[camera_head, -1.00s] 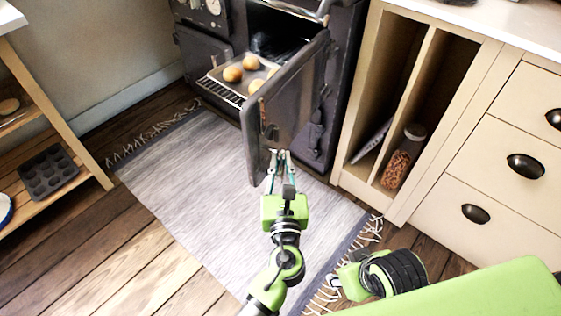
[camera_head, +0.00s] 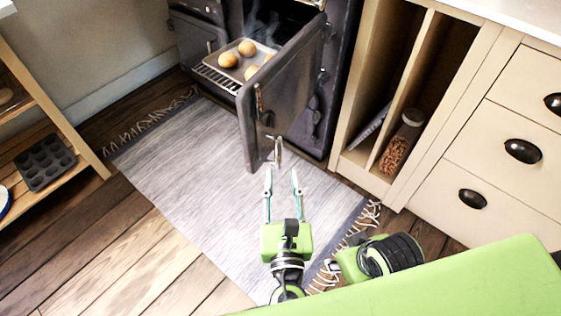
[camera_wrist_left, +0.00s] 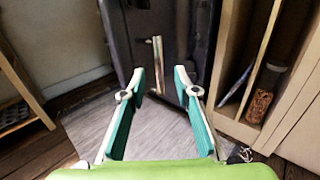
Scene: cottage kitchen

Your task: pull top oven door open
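The dark oven door (camera_head: 290,88) stands swung wide open on its right-hand side, and the oven inside shows. It also fills the upper middle of the left wrist view (camera_wrist_left: 185,75). A slim metal handle (camera_wrist_left: 158,62) shows upright on the door in the left wrist view; it appears near the door's lower edge in the head view (camera_head: 277,152). My left gripper (camera_head: 282,178) is open and empty, above the rug just in front of the handle. Its two fingers (camera_wrist_left: 160,95) are spread with clear space between them and the door.
A tray with several buns (camera_head: 237,64) sits on a rack (camera_head: 215,78) reaching out of the oven. A grey rug (camera_head: 190,165) covers the floor. Cream cabinets (camera_head: 500,150) stand at right, a wooden shelf with a muffin tin (camera_head: 45,165) at left.

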